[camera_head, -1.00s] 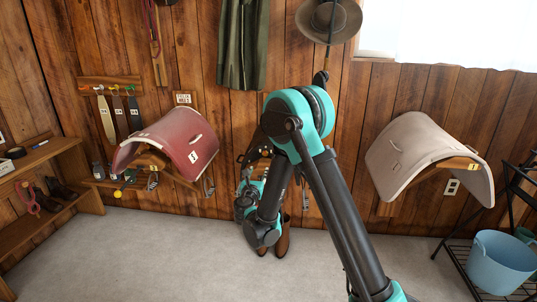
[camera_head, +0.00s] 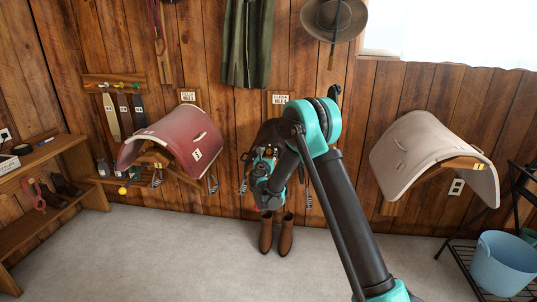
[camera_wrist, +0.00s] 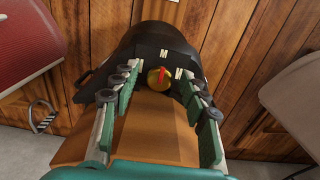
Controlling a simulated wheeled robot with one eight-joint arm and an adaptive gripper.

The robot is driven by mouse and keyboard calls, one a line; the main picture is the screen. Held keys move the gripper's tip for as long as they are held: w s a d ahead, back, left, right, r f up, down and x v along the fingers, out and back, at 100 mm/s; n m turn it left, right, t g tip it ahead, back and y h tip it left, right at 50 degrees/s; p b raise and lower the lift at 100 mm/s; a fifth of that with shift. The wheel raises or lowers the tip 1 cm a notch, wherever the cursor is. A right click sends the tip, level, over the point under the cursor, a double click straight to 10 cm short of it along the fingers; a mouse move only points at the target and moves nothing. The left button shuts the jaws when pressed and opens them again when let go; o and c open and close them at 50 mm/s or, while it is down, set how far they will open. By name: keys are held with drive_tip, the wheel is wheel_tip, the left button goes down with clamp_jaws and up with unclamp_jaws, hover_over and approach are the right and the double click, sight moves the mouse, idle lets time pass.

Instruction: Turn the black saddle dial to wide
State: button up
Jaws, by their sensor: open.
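The black saddle (camera_head: 268,134) hangs on the back wall between a red and a pale saddle, partly hidden by my arm. In the wrist view the black saddle (camera_wrist: 150,40) faces me above a wooden rack (camera_wrist: 155,135). Its round brass dial (camera_wrist: 153,78) has a red pointer that points roughly up, towards a white letter label (camera_wrist: 164,53). A second letter label (camera_wrist: 178,73) sits right of the dial. My gripper (camera_wrist: 158,82) is open, with one finger on each side of the dial. I cannot tell whether the fingertips touch anything.
The red saddle (camera_head: 172,140) is on the left and the pale saddle (camera_head: 425,150) on the right. Brown boots (camera_head: 285,235) stand on the floor below my gripper. A blue bucket (camera_head: 502,262) is at the right.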

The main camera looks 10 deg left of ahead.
drive_tip(key=shift+w, duration=0.25)
clamp_jaws()
drive_tip(key=shift+m, duration=0.3)
drive_tip(key=m, duration=0.5)
drive_tip(key=shift+d, duration=0.1)
drive_tip(key=m, duration=0.6)
drive_tip(key=shift+f, duration=0.1)
idle(0.5)
